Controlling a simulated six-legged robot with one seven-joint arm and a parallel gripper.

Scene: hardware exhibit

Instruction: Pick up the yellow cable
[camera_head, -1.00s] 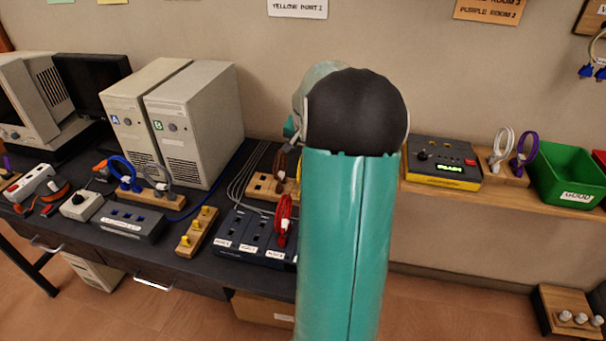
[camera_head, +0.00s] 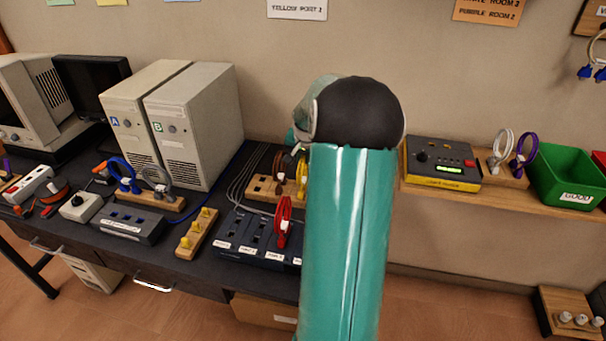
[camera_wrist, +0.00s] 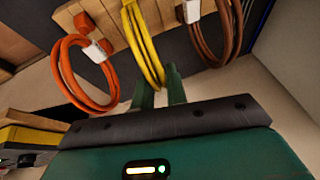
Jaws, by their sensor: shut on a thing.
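The yellow cable (camera_wrist: 147,47) hangs in the upper middle of the wrist view, its top at a wooden block (camera_wrist: 110,32). My gripper (camera_wrist: 160,76) is shut on its lower loop, which passes between the two green fingers. In the head view a bit of the yellow cable (camera_head: 301,172) shows beside my arm. My arm hides the gripper and most of the cable there. I cannot tell whether the cable's top end is still seated in the block.
An orange cable (camera_wrist: 67,80) hangs left of the yellow one, and a brown cable (camera_wrist: 212,42) hangs right of it, both close to my fingers. A red cable (camera_head: 283,217) stands on the dark switch panel (camera_head: 238,232). Two beige computers (camera_head: 195,120) stand farther left.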

